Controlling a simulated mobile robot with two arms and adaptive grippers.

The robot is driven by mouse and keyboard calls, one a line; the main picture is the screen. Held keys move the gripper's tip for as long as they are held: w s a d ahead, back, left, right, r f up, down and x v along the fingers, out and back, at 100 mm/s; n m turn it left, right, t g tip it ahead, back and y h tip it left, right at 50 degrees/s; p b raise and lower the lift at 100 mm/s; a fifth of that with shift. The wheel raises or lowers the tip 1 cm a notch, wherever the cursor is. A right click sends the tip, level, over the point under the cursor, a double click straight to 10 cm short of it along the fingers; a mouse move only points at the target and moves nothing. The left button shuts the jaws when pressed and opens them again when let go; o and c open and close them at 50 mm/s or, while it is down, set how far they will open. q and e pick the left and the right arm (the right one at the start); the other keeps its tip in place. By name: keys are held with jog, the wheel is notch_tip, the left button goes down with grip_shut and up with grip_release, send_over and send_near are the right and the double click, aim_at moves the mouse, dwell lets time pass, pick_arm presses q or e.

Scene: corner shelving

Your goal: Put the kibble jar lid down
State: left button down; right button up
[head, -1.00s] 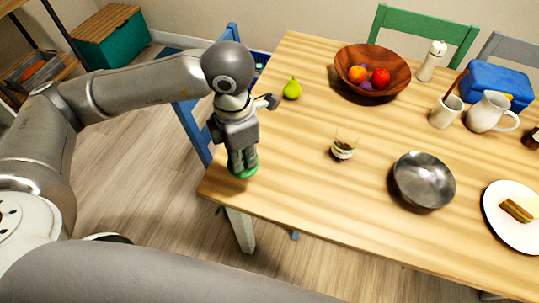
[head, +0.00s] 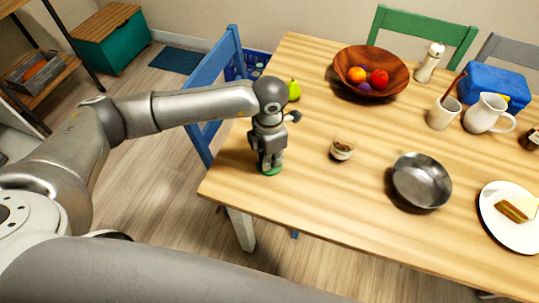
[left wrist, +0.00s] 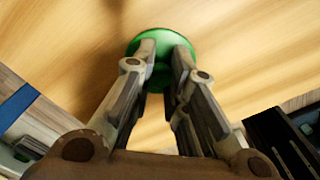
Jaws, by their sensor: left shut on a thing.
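The green round lid (head: 271,172) is in my left gripper (head: 268,163), low over the near left part of the wooden table. The left wrist view shows the lid (left wrist: 178,38) at the tips of my left gripper (left wrist: 162,62), with both fingers closed on it and hiding part of it. I cannot tell whether the lid touches the tabletop. A small clear container (head: 341,150) with something brown inside stands uncovered to the right of the gripper; it may be the kibble jar. My right gripper is not in view.
A green pear (head: 294,90) lies behind my left gripper. A wooden fruit bowl (head: 345,82), a metal bowl (head: 421,181), a white pitcher (head: 485,115) and a sandwich plate (head: 495,222) stand farther right. The table (head: 310,210) is bare in front of the small container.

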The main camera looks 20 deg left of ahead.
pick_arm(q)
jog(key=shift+f, duration=0.1)
jog(key=c, duration=1.4)
grip_release()
jog(key=shift+c, duration=0.2)
jog(key=shift+r, duration=0.4)
notch_tip(320, 180, up, 12)
jog(key=shift+f+b, duration=0.2)
jog(key=shift+b, duration=0.2)
